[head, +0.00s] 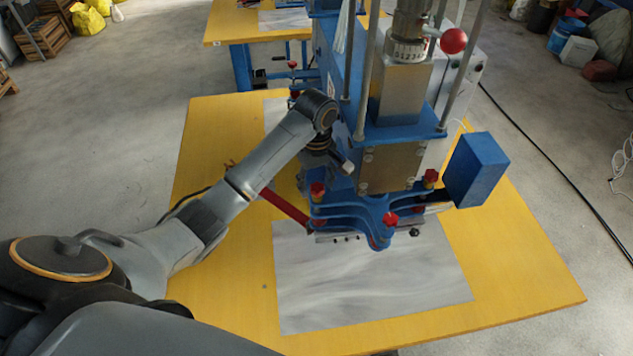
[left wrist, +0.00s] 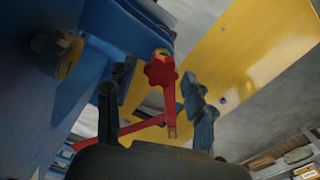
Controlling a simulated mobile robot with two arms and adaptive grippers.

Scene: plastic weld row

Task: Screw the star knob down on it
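Several red star knobs show on the blue clamp frame of the weld press in the head view: one at the left (head: 318,189), one at the front (head: 391,219) and one at the right (head: 430,175). My left gripper (head: 335,165) is beside the press, above the left knob, and the arm partly hides it. In the left wrist view a red star knob (left wrist: 160,70) on a red stem shows between the two spread dark fingers (left wrist: 155,88). The fingers look apart from the knob; which knob it is I cannot tell. My right gripper is not in view.
The blue press (head: 400,128) stands on a yellow table (head: 225,150) with a grey sheet (head: 370,285). A red bar (head: 285,206) juts left from the clamp. A blue box (head: 477,168) sticks out at the right. The table's front left is clear.

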